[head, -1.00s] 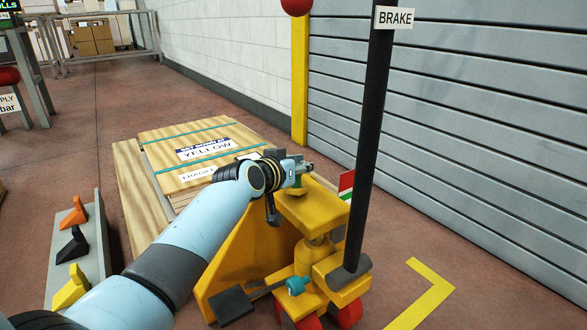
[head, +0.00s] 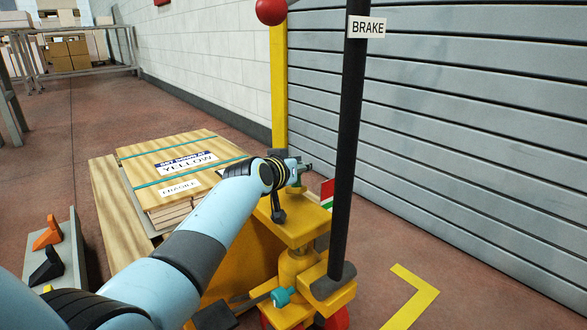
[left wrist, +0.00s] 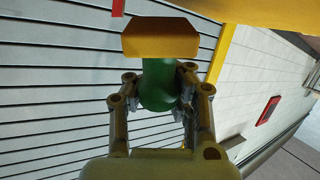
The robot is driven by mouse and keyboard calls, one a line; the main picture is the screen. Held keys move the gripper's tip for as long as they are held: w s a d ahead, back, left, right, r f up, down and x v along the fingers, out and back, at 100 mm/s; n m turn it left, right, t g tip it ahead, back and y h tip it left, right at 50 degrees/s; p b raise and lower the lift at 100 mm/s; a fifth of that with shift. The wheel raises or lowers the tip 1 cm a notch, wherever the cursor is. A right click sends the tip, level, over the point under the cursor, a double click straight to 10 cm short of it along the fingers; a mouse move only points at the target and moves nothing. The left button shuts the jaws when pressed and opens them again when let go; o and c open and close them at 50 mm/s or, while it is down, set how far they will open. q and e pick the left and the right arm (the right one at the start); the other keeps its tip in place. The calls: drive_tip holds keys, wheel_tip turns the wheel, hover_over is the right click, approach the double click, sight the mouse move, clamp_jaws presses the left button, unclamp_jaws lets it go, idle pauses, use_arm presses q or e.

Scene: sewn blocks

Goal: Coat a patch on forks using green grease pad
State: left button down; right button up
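My left gripper (head: 303,171) is above the yellow pallet jack (head: 296,232), near its upright black pole. In the left wrist view its fingers (left wrist: 160,78) are closed around a green handle-like piece, the green grease pad (left wrist: 158,92). A flat yellow block (left wrist: 160,40) shows at the far end of the green piece. In the head view the pad is small and mostly hidden by the gripper. The forks are hidden under the wooden pallet (head: 118,215) and its load. My right gripper is not in view.
The black pole (head: 350,150) with a BRAKE sign (head: 367,27) stands just right of my left gripper. A boxed load (head: 180,165) sits on the pallet. A rack with coloured wedges (head: 50,250) is at left. A grey shutter (head: 450,110) closes the right side.

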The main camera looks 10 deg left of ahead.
sight(270, 198)
use_arm(q)
drive_tip(key=shift+s+a+f+p, duration=0.15)
drive_tip(key=shift+s+a+p, duration=0.05)
drive_tip(key=shift+a, duration=0.4)
drive_tip(key=shift+s+a+f+p, duration=0.15)
drive_tip(key=shift+a, duration=0.45)
drive_tip(key=shift+s+a+r+p, duration=0.15)
drive_tip(key=shift+s+a+p, duration=0.25)
drive_tip(key=shift+s+a, duration=0.5)
drive_tip(key=shift+s+a+p, duration=0.15)
drive_tip(key=shift+s+a, duration=0.25)
drive_tip(key=shift+s, duration=0.2)
drive_tip(key=shift+s+a+p, duration=0.15)
drive_tip(key=shift+s+a, duration=0.2)
drive_tip(key=shift+s, duration=0.2)
drive_tip(key=shift+w+a+b, duration=0.45)
drive_tip(key=shift+w+a, duration=0.05)
drive_tip(key=shift+a, duration=0.2)
drive_tip(key=shift+w+d, duration=0.1)
drive_tip(key=shift+w, duration=0.1)
drive_tip(key=shift+w+d+f+b, duration=0.1)
drive_tip(key=shift+w+d+b, duration=0.3)
drive_tip(key=shift+w+d, duration=0.7)
drive_tip(key=shift+w+d+f+b, duration=0.1)
drive_tip(key=shift+w+d+b, duration=0.25)
drive_tip(key=shift+w+d, duration=0.7)
drive_tip(key=shift+w+d+r, duration=0.1)
drive_tip(key=shift+w+r, duration=0.15)
drive_tip(key=shift+w, duration=0.4)
